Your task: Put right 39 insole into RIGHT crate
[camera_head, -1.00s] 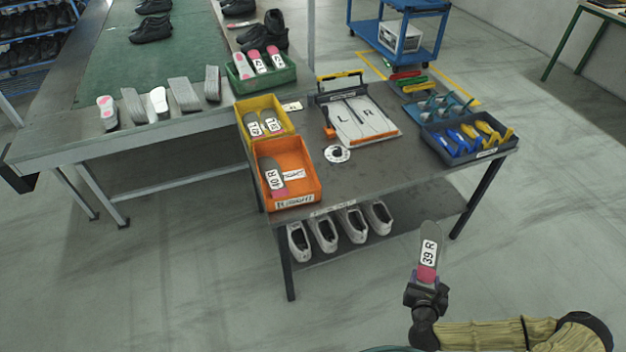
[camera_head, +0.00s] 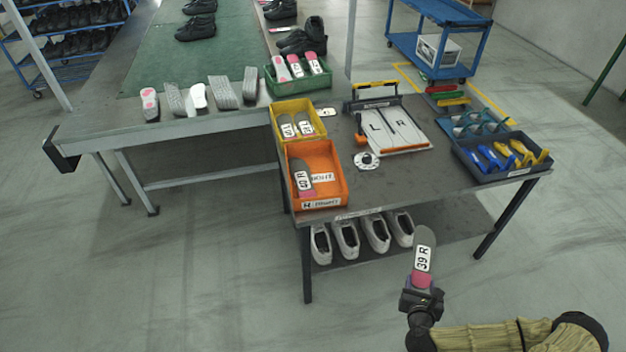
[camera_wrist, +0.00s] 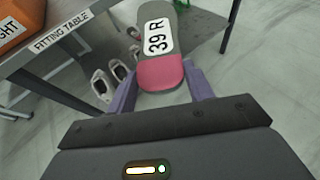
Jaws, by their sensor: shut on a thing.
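The grey insole with a pink heel and a "39 R" label (camera_head: 423,258) stands upright in my gripper (camera_head: 422,292). My gripper is shut on its pink heel end; in the wrist view the insole (camera_wrist: 160,73) sits between the two purple fingers (camera_wrist: 160,88). In the wrist view only a corner of the crate (camera_wrist: 22,22) shows. My gripper is in front of the table, right of the crate and apart from it.
On the fitting table (camera_head: 400,178) are a yellow crate (camera_head: 297,135) with insoles, an L/R board (camera_head: 392,128) and a dark tray of blue and yellow tools (camera_head: 498,170). White shoes (camera_head: 360,238) stand on its lower shelf. The floor around my gripper is clear.

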